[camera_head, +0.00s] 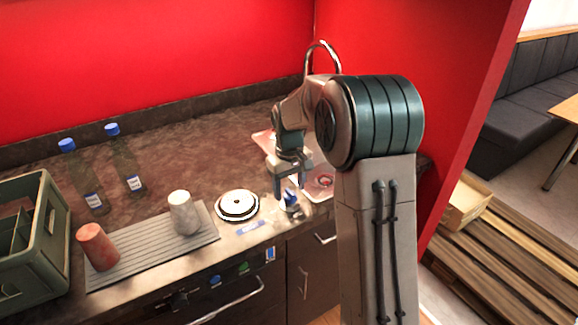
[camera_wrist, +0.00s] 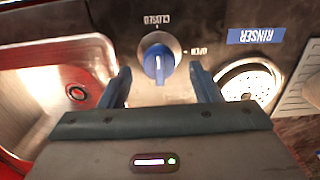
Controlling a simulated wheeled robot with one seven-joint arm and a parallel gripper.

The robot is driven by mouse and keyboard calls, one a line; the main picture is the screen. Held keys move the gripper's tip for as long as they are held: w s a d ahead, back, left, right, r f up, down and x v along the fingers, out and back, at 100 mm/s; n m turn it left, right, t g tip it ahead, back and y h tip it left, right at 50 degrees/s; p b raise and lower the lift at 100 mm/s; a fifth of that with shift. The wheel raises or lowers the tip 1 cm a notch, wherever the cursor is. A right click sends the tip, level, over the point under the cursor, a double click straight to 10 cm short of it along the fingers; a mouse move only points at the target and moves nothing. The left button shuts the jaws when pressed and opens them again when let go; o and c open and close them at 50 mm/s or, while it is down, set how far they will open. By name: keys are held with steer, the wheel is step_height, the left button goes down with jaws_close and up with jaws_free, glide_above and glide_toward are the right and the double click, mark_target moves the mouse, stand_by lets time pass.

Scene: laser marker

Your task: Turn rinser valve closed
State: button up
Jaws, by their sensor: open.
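The rinser valve knob (camera_wrist: 158,58) has a blue grip on a pale round base. In the wrist view, its grip lies upright in line with the CLOSED label (camera_wrist: 157,20); the OPEN label (camera_wrist: 198,51) is to its right. The knob (camera_head: 291,198) also shows in the head view, at the counter's front, right of the rinser (camera_head: 238,205). My gripper (camera_wrist: 160,70) is open, with one finger on each side of the knob and visible gaps between. In the head view, my gripper (camera_head: 288,184) is directly over the knob, partly hiding it.
The blue RINSER label (camera_wrist: 257,36) and round rinser (camera_wrist: 248,82) are beside the knob. A metal sink (camera_wrist: 55,85) is on the other side. A ribbed mat (camera_head: 150,250) with two cups, two bottles and a green crate (camera_head: 45,220) stand left.

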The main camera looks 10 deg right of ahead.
mark_target(289, 192)
step_height(289, 192, up, 12)
steer(key=shift+r, duration=0.2)
steer(key=shift+s, duration=0.15)
steer(key=s+f+m+t, duration=0.1)
steer(key=s+f+m, duration=0.1)
steer(key=s, duration=1.1)
steer(key=s+f+m+t, duration=0.1)
steer(key=s+f+t, duration=0.1)
steer(key=s, duration=1.2)
steer(key=shift+s+f+m, duration=0.3)
steer(key=shift+f+m, duration=0.1)
steer(key=shift+f, duration=0.2)
